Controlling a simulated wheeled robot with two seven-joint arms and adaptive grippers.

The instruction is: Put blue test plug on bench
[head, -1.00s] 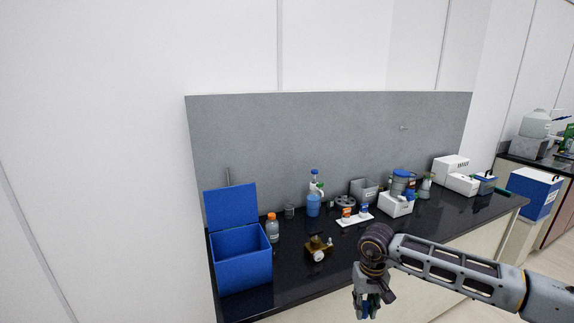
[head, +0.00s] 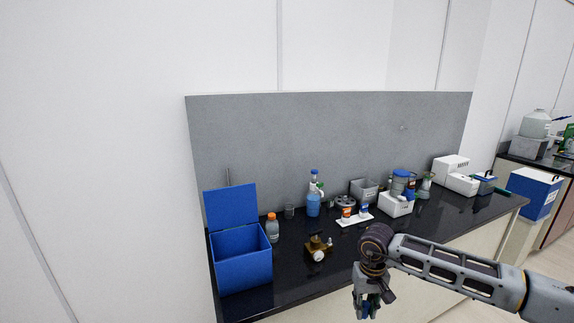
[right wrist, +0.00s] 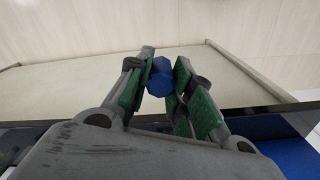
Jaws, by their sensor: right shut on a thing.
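The blue test plug (right wrist: 160,77) shows in the right wrist view as a small blue faceted piece between the green-padded fingers. My right gripper (right wrist: 161,82) is shut on it. In the head view my right gripper (head: 366,306) hangs fingers down in front of the bench's front edge, near the bottom of the picture. The plug is hard to make out there. The black bench (head: 285,277) runs from the blue box at left to the far right. My left gripper is in neither view.
An open blue box (head: 243,262) stands at the bench's left end. A brass valve (head: 318,247), an orange-capped bottle (head: 272,228) and a white tray (head: 352,221) with small bottles stand on the bench. Bare black top lies between the valve and the front edge.

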